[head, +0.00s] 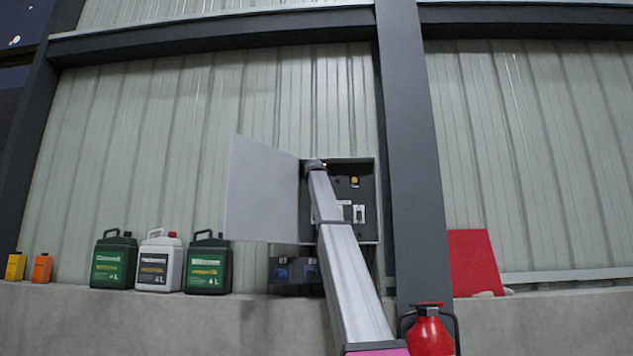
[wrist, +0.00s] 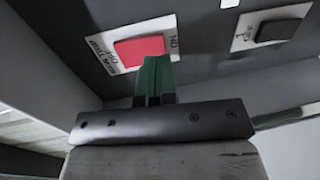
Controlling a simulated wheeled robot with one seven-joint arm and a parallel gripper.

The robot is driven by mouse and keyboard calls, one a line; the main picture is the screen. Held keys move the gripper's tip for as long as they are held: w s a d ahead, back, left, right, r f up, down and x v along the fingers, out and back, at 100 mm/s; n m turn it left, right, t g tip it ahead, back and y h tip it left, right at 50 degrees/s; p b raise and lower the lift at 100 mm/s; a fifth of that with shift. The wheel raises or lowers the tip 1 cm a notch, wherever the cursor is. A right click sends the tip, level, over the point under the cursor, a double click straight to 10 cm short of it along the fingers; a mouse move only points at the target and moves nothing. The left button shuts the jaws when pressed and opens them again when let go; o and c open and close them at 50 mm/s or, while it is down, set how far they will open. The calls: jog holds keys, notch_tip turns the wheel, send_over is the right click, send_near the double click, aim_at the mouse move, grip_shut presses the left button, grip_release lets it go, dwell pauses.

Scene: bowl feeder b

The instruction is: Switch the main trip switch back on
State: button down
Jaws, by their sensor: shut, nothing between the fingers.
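In the wrist view a red rocker switch (wrist: 138,48) sits on a white label plate on the dark panel. Its lettering is upside down and seems to read main trip, with ON at the right end. My gripper (wrist: 154,72) has its green fingers shut together with nothing between them. The fingertips are at the near edge of the red switch; I cannot tell if they touch it. In the head view my arm reaches into the open grey cabinet (head: 367,232) and hides the gripper and the red switch.
A black switch (wrist: 278,30) on another white plate is to the right in the wrist view. The cabinet door (head: 262,190) stands open to the left. A yellow knob (head: 354,182) is inside. Canisters (head: 208,263) stand on the ledge, and a red extinguisher (head: 428,333) is right of my arm.

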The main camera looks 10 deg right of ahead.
jog(key=shift+x, duration=0.85)
jog(key=shift+w+f, duration=0.1)
jog(key=shift+w, duration=0.15)
jog(key=shift+s, duration=0.1)
jog(key=s+a+f, duration=0.1)
jog(key=s+a, duration=0.1)
jog(key=s, duration=0.4)
jog(key=s+a, duration=0.1)
jog(key=s, duration=0.6)
jog(key=shift+s+a+f, duration=0.15)
jog(key=shift+a+f, duration=0.25)
